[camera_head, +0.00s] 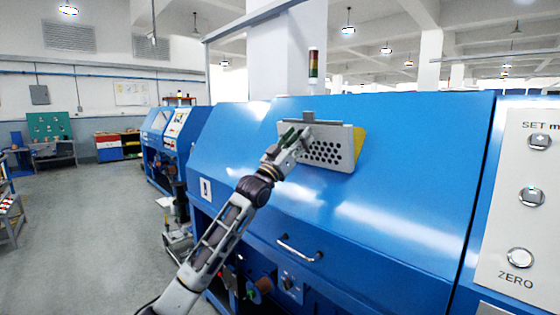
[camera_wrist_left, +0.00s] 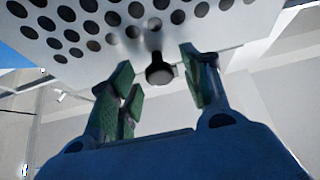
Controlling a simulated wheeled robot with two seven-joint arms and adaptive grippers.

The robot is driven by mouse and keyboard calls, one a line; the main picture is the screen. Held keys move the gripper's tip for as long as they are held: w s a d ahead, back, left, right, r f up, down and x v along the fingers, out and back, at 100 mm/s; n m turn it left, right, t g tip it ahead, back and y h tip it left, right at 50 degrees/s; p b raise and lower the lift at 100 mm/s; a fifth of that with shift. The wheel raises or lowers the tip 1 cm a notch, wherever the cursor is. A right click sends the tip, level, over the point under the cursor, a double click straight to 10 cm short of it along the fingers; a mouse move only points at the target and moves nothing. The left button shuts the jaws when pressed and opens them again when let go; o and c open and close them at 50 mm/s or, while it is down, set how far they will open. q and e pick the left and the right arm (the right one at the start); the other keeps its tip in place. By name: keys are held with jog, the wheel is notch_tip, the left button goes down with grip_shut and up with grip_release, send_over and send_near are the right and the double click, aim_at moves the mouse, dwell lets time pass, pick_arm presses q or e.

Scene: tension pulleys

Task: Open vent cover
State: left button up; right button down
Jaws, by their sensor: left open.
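The vent cover (camera_head: 345,141) is a grey plate with round holes on the sloping blue front of the machine. A yellow surface (camera_head: 360,145) shows past its right edge, and a small grey block (camera_head: 308,117) sits at its top edge. In the left wrist view the perforated plate (camera_wrist_left: 215,25) fills the top, with a dark round knob (camera_wrist_left: 160,72) hanging below it. My left gripper (camera_head: 301,137) is at the left part of the cover. Its green-padded fingers (camera_wrist_left: 160,88) are open, one on each side of the knob, with gaps between. My right gripper is out of view.
The blue machine (camera_head: 405,165) has a handle (camera_head: 298,249) low on its front. A control panel (camera_head: 520,200) with round buttons stands at the right. A signal lamp (camera_head: 314,65) rises behind the machine. Grey floor (camera_head: 95,230) is open at the left.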

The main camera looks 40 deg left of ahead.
pick_arm(q)
jog(key=v, duration=1.1)
dwell(0.9)
dwell(0.8)
